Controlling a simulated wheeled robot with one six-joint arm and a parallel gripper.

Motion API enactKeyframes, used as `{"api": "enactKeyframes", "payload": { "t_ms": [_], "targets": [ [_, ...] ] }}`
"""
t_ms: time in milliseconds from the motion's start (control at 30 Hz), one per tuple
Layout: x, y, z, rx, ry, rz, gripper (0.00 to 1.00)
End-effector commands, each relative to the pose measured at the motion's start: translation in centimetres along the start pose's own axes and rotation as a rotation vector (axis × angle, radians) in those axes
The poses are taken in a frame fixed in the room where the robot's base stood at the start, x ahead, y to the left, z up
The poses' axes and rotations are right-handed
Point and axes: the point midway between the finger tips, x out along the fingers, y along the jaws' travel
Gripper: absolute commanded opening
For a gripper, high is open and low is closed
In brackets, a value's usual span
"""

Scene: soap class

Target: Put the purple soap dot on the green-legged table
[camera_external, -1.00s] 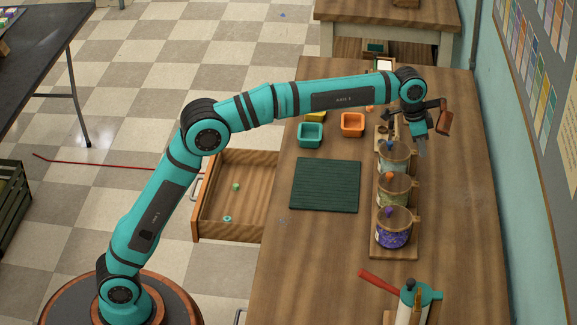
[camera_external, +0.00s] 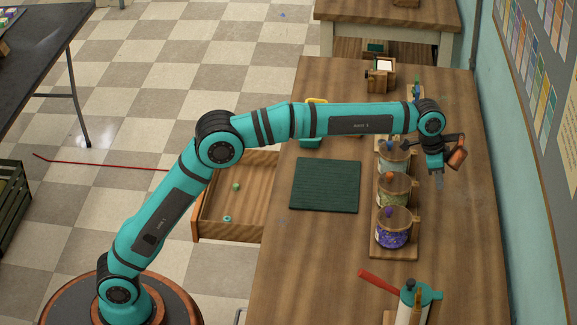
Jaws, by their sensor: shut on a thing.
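My gripper (camera_external: 438,181) hangs fingers down, just right of the row of jars and above the wooden table. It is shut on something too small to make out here. A glass jar of purple dots (camera_external: 393,232) stands nearest in the row, its lid with a purple knob in place. A jar of green dots (camera_external: 393,190) with an orange knob stands behind it. A third jar (camera_external: 391,160) with a blue knob is behind that, partly under my arm. No separate purple dot is discernible. No green table legs can be made out.
The jars share a wooden board (camera_external: 408,251) on the wooden table (camera_external: 455,250). A dark green mat (camera_external: 326,185) lies left of them. A red-handled teal-and-white device (camera_external: 409,300) stands in front. An open drawer (camera_external: 240,205) juts out left. The table's right strip is clear.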

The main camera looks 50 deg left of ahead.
Motion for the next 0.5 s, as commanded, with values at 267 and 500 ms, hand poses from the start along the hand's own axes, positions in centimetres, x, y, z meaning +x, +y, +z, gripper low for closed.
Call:
{"api": "enactKeyframes", "payload": {
  "t_ms": [267,500],
  "targets": [
    [1.3,0.0,0.4,0.0,-0.002,0.001,0.0],
    [5.0,-0.1,1.5,0.0,-0.002,0.0,0.0]
  ]
}}
